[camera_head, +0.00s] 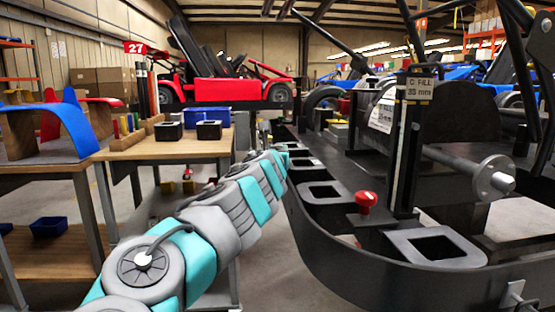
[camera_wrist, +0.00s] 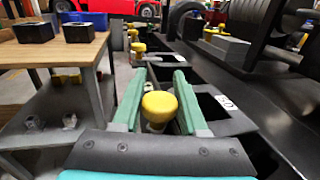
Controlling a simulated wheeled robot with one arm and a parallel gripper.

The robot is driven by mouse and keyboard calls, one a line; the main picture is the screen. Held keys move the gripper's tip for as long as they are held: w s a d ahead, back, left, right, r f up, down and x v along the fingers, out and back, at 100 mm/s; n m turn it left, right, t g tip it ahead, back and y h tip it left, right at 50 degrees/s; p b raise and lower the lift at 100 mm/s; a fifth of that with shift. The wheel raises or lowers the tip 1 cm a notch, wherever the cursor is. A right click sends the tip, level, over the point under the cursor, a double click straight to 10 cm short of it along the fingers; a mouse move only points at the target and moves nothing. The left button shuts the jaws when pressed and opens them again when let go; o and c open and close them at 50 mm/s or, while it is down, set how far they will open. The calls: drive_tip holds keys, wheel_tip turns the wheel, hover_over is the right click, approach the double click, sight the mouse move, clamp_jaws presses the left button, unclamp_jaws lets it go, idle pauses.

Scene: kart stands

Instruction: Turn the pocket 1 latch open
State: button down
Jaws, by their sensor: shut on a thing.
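In the wrist view, a yellow round latch knob (camera_wrist: 159,106) stands on the dark kart side between the two green fingers of my gripper (camera_wrist: 159,84). The gripper is shut on this knob, with a finger on either side. Just right of it is a square pocket (camera_wrist: 212,106) with a white label (camera_wrist: 225,102), whose number I cannot read for sure. In the head view my arm reaches forward along the kart side and hides the held knob; the finger detail cannot be made out there.
A red knob (camera_head: 366,201) and an open square pocket (camera_head: 436,246) are nearer on the kart's black side rail (camera_head: 340,262). More yellow knobs (camera_wrist: 138,47) stand farther along. A wooden table (camera_head: 165,148) with dark bins (camera_wrist: 78,32) is close on the left.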

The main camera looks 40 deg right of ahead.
drive_tip(key=shift+a+n+t+y+b, duration=0.1)
drive_tip(key=shift+n+t+y+b, duration=0.3)
drive_tip(key=shift+t+y+b, duration=0.15)
drive_tip(key=shift+w+a+r+n+y, duration=0.1)
drive_tip(key=shift+w+r+n+y, duration=0.05)
drive_tip(key=shift+n+y, duration=0.2)
drive_tip(key=shift+c, duration=2.3)
unclamp_jaws()
drive_tip(key=b+v, duration=0.1)
drive_tip(key=v, duration=0.6)
drive_tip(key=shift+s+a, duration=0.25)
drive_tip(key=shift+s, duration=0.05)
